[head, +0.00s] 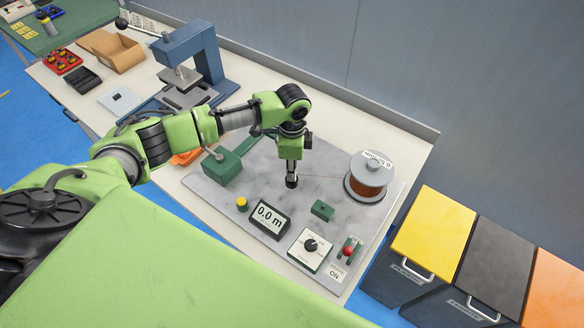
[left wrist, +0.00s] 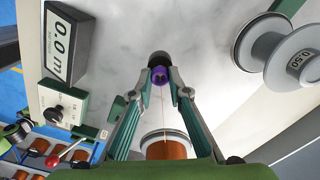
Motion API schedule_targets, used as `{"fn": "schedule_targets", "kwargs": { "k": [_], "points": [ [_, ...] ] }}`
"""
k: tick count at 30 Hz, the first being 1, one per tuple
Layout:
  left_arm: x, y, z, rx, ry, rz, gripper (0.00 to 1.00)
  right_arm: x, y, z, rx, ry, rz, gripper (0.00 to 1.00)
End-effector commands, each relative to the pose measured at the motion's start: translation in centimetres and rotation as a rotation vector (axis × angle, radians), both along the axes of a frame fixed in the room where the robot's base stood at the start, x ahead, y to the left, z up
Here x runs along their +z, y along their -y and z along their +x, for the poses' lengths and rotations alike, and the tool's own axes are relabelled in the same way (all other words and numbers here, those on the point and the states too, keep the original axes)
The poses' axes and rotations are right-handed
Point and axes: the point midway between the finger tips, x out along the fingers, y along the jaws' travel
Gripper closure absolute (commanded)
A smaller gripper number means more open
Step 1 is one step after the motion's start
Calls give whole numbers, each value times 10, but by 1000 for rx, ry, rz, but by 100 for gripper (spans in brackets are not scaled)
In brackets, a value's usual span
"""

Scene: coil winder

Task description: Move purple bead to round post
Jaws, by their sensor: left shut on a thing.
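My left gripper (head: 291,182) reaches down over the grey marbled board (head: 225,195). In the left wrist view its fingers (left wrist: 161,80) are closed on a small purple bead (left wrist: 161,76). A round dark piece (left wrist: 158,58) shows just beyond the bead; I cannot tell whether it is the round post or whether the bead touches it. In the head view the gripper hides the bead. A wire spool (head: 368,180) stands right of the gripper, with a thin wire running toward the fingertips. My right gripper is not in view.
On the board are a meter (head: 268,217) reading 0.0 m, a dial box (head: 311,247), a red-knobbed switch (head: 348,251), a small green block (head: 322,210) and a green box (head: 222,167). A blue press (head: 190,60) stands behind left. Coloured bins stand at right.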

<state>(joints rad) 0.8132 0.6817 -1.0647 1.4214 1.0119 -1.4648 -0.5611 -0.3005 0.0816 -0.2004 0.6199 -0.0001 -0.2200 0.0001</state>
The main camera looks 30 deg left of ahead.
Motion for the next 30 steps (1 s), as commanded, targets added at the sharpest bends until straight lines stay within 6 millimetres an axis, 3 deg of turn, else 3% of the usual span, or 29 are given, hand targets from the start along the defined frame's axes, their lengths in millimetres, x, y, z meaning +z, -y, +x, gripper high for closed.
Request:
{"fn": "schedule_targets", "kwargs": {
  "k": [15, 16, 18, 30],
  "points": [
    [-16, 0, 0, 0, -1, 0, 90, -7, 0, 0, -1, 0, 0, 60],
    [-15, 0, 0, 0, 0, 0, 76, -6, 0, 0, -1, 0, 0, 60],
    [-15, 0, 0, 0, 0, 0, 64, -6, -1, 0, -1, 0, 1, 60],
    [-9, 0, 1, 0, 1, -1, 64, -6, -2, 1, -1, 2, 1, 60]
  ]
}}
